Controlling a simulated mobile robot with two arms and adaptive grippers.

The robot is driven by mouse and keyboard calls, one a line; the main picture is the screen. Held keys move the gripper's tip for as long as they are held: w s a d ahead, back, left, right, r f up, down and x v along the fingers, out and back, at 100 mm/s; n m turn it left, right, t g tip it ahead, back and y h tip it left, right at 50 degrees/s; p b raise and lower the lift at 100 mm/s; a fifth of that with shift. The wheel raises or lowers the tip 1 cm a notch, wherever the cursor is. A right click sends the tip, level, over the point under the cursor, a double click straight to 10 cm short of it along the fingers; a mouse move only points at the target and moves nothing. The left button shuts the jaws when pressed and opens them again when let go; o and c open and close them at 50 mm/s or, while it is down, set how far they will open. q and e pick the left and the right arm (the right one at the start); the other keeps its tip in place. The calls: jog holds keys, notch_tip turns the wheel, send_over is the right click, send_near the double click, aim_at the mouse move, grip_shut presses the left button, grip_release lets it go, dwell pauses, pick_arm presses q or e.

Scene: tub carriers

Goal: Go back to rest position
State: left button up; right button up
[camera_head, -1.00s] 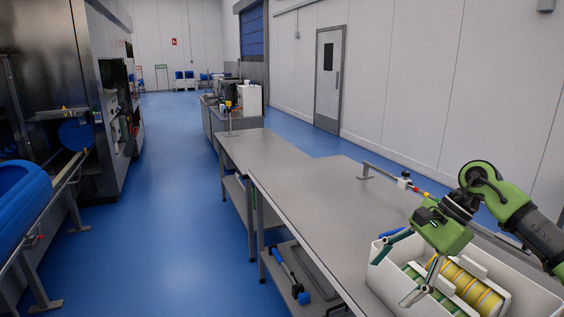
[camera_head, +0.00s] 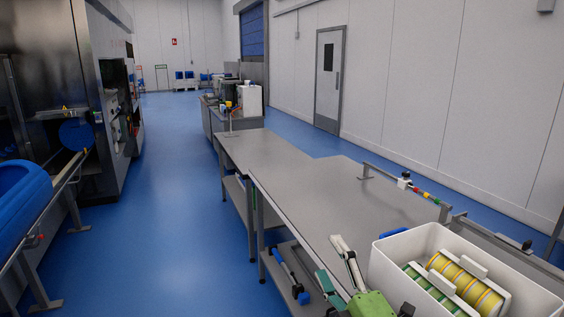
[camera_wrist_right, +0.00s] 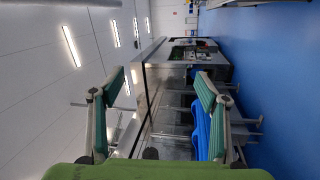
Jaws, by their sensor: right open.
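My right gripper (camera_head: 335,264) is at the bottom of the head view, left of the white crate and over the bench's front edge. Its two fingers are spread apart. In the right wrist view its green finger pads (camera_wrist_right: 157,88) stand wide apart with nothing between them. The white crate (camera_head: 408,247) stands on the bench at the lower right. It holds a carrier with yellow-striped tubs (camera_head: 466,283) and one with green-striped tubs (camera_head: 430,286). My gripper is apart from both carriers. My left gripper is not in view.
The grey bench (camera_head: 305,190) has a clear top left of the crate. A rail with coloured parts (camera_head: 426,194) runs along its back edge. A blue-handled tool (camera_head: 288,272) lies on the lower shelf. Blue floor (camera_head: 170,200) is open at left. A large blue object (camera_head: 22,205) is at far left.

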jog(key=s+d+f+m+g+h, duration=0.3)
jog(key=s+d+f+m+g, duration=0.25)
jog(key=f, duration=0.45)
jog(key=s+d+f+m+g+h, duration=0.2)
jog(key=s+d+f+m+h, duration=0.2)
jog(key=s+f+m, duration=0.5)
jog(key=s+f+m+g, duration=0.2)
jog(key=s+f+g, duration=0.25)
jog(key=s, duration=0.45)
jog(key=s+f+m+g, duration=0.25)
jog(key=s+f, duration=0.25)
jog(key=s, duration=0.5)
notch_tip(320, 180, down, 27)
jog(key=s+n+g, duration=0.1)
jog(key=s+g, duration=0.1)
jog(key=s+d+f, duration=0.1)
jog(key=s+f, duration=0.7)
jog(key=s+d+f+g, duration=0.1)
jog(key=s+d+f, duration=0.1)
jog(key=s+f, duration=0.6)
jog(key=shift+s+d+f, duration=0.2)
jog(key=shift+s+d, duration=0.05)
jog(key=shift+s, duration=0.15)
